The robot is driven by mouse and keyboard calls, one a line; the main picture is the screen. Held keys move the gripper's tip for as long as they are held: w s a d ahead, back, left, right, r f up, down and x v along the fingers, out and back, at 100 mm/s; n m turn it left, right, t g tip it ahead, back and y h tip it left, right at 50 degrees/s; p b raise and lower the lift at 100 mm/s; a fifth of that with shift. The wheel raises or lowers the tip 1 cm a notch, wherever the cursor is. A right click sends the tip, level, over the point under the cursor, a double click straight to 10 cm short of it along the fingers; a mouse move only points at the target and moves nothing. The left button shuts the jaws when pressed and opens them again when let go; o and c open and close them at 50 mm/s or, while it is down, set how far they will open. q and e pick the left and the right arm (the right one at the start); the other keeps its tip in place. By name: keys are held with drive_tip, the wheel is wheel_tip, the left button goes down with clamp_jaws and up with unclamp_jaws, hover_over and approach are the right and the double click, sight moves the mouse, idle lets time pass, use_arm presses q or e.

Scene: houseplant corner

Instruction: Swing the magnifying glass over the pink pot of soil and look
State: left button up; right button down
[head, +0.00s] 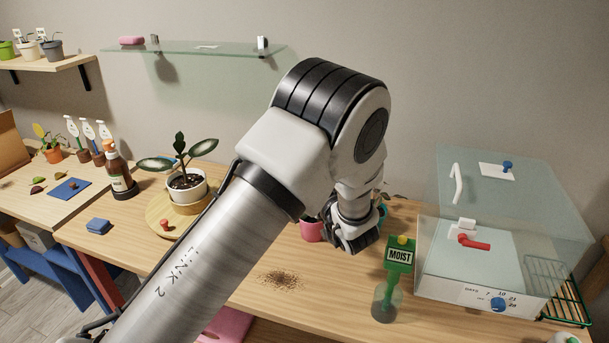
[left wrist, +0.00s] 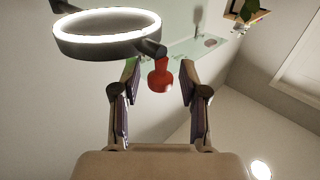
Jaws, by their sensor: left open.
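The magnifying glass (left wrist: 62,47) shows in the left wrist view as a dark ring with a lit white rim, at the upper left. A red knob (left wrist: 160,76) hangs beside it on a dark joint. My left gripper (left wrist: 158,88) is open, with one finger on each side of the knob; I cannot tell if they touch it. In the head view my left gripper (head: 352,238) points down over the table beside the pink pot (head: 312,230), which is partly hidden by my arm. The glass is hidden there, and the pot's soil cannot be made out. My right gripper is out of view.
A clear box (head: 490,215) with a red lever stands at the right. A green MOIST marker (head: 398,262) stands in front of it. Spilled soil (head: 281,280) lies on the table (head: 340,297). A potted plant (head: 187,187) stands on a round wooden board at the left.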

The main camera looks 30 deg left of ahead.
use_arm(q)
wheel_tip(320, 180, up, 10)
idle(0.6)
idle(2.2)
